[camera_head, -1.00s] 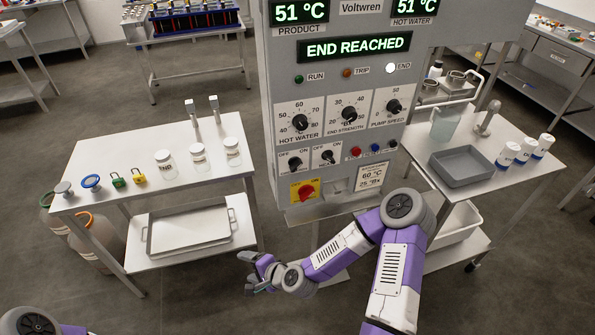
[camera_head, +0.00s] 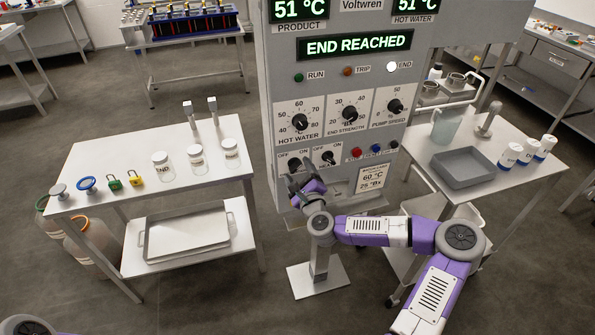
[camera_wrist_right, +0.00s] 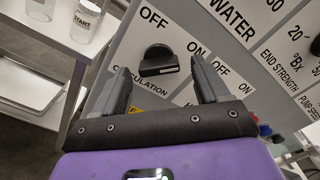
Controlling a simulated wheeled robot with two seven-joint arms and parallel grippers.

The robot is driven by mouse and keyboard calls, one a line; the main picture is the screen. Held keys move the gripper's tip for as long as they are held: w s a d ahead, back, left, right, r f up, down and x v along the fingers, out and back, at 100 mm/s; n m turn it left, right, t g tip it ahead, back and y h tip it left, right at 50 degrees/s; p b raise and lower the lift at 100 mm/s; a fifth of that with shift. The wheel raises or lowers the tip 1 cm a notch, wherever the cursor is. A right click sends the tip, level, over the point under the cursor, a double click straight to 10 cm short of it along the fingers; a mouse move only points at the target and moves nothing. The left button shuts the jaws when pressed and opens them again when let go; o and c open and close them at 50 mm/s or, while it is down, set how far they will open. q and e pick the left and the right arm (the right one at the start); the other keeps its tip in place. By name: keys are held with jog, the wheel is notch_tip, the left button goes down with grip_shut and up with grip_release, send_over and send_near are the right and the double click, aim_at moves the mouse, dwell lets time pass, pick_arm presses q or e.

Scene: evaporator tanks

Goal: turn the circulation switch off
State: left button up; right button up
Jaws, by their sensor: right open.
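The circulation switch (camera_head: 295,163) is the left one of two black OFF/ON knobs low on the grey control panel. In the right wrist view the circulation switch (camera_wrist_right: 158,57) shows large, under its OFF and ON labels; I cannot tell surely which label it points to. My right gripper (camera_head: 297,181) is at the panel just below this switch. In the wrist view my right gripper (camera_wrist_right: 160,78) is open, its two fingers apart on either side of the switch, with nothing held. The left gripper is out of view.
The second OFF/ON knob (camera_head: 327,158) sits close to the right. Dials (camera_head: 299,122) are above. Side tables with jars (camera_head: 197,159) and a grey tray (camera_head: 462,167) flank the panel. The display (camera_head: 355,44) reads END REACHED.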

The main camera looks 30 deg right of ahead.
jog(key=shift+x, duration=0.75)
jog(key=c, duration=1.1)
jog(key=shift+o, duration=0.2)
